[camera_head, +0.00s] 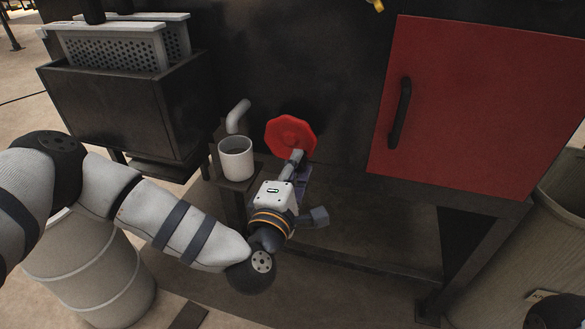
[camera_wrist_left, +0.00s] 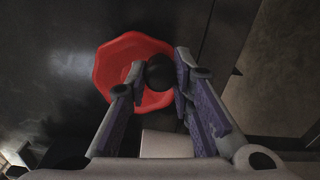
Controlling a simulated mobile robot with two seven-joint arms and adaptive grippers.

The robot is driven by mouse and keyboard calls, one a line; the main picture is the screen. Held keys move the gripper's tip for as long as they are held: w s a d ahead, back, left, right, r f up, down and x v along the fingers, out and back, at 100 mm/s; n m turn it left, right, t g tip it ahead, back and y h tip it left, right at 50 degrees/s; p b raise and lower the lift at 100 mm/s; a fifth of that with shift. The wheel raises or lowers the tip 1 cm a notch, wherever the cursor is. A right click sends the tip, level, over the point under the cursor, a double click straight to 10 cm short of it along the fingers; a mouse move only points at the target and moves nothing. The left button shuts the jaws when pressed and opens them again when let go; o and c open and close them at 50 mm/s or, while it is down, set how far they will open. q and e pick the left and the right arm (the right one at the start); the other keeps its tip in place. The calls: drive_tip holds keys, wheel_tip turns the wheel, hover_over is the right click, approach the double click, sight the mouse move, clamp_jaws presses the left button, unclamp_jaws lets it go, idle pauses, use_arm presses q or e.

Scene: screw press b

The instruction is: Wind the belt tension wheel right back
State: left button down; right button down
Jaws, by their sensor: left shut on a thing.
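The belt tension wheel (camera_head: 291,134) is a red, lobed handwheel on the front of the dark machine. In the left wrist view the red wheel (camera_wrist_left: 112,62) faces me, with a black round knob (camera_wrist_left: 160,72) standing out from it at the right side. My left gripper (camera_head: 297,160) reaches up to the lower right part of the wheel. In the wrist view its two fingers (camera_wrist_left: 155,80) are on either side of the knob and shut on it. The fingertips partly hide the wheel's rim. My right gripper is not in view.
A white cup (camera_head: 236,160) stands on a small bracket below a bent grey pipe (camera_head: 238,115), just left of the wheel. A red door (camera_head: 470,105) with a black handle is to the right. A dark box (camera_head: 125,110) holding perforated frames is at left. A drum (camera_head: 95,270) stands below.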

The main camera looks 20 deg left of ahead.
sight(307, 142)
use_arm(q)
drive_tip(key=n, duration=0.3)
drive_tip(key=r+n, duration=0.1)
drive_tip(key=shift+d+r+n, duration=0.1)
drive_tip(key=shift+d+n, duration=0.2)
drive_tip(key=shift+d, duration=0.1)
drive_tip(key=shift+r+n+b, duration=0.25)
drive_tip(key=shift+r+n, duration=0.15)
drive_tip(key=shift+n, duration=0.75)
drive_tip(key=shift+r+n+b, duration=0.25)
drive_tip(key=shift+r+n, duration=0.15)
drive_tip(key=shift+n, duration=0.75)
drive_tip(key=c, duration=1.4)
unclamp_jaws()
drive_tip(key=s, duration=1.2)
drive_tip(key=shift+a, duration=0.2)
